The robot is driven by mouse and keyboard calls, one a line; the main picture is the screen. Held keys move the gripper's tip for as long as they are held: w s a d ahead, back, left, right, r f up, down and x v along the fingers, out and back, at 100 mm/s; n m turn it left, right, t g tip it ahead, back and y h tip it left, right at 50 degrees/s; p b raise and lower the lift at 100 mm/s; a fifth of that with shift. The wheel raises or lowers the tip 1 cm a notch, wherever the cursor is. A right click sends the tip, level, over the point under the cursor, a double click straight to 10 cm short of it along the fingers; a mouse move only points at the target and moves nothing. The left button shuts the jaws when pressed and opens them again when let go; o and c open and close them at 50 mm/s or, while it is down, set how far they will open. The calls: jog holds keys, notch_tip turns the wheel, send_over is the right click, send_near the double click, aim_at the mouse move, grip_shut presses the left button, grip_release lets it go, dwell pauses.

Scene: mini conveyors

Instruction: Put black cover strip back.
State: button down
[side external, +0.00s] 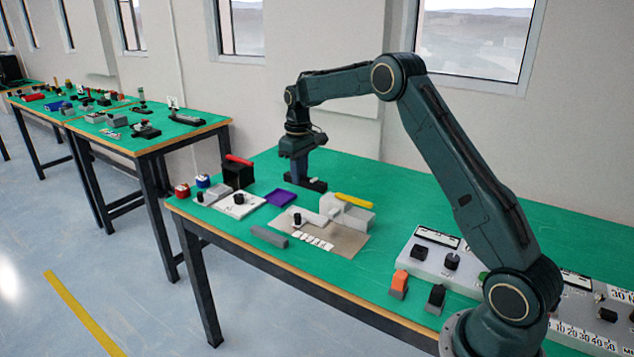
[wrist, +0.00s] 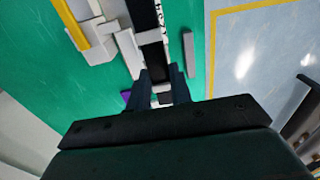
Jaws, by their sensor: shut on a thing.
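My gripper (side external: 302,174) is shut on a black strip (side external: 316,185) near the back of the green table. In the wrist view, the fingers (wrist: 161,74) close around this long black strip (wrist: 148,22), which runs away from them toward the top edge. The side view does not settle whether the strip touches the table or hangs just above it. In front of it is a beige plate (side external: 343,244) with a pale block (side external: 357,218), a black knob (side external: 297,219) and white lettered tiles. A yellow bar (side external: 354,200) lies on the pale block.
A purple tray (side external: 280,197) lies left of the plate, and a grey bar (side external: 269,237) lies in front. A black box (side external: 237,176) with a red top stands at left. A grey control panel (side external: 440,262) stands at right. Green table behind the plate is clear.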

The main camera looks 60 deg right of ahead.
jog(key=s+a+r, duration=0.2)
jog(key=s+a, duration=0.4)
jog(key=s, duration=0.2)
jog(key=shift+s+a+r, duration=0.2)
jog(key=shift+a+r, duration=0.1)
jog(key=shift+r, duration=0.05)
jog(key=shift+f, duration=0.1)
send_over(312, 259)
notch_tip(312, 259, down, 16)
jog(key=shift+r, duration=0.2)
jog(key=shift+f, duration=0.1)
jog(key=shift+f, duration=2)
jog(key=shift+f, duration=0.1)
jog(key=c, duration=1.3)
grip_release()
jog(key=shift+o, duration=0.2)
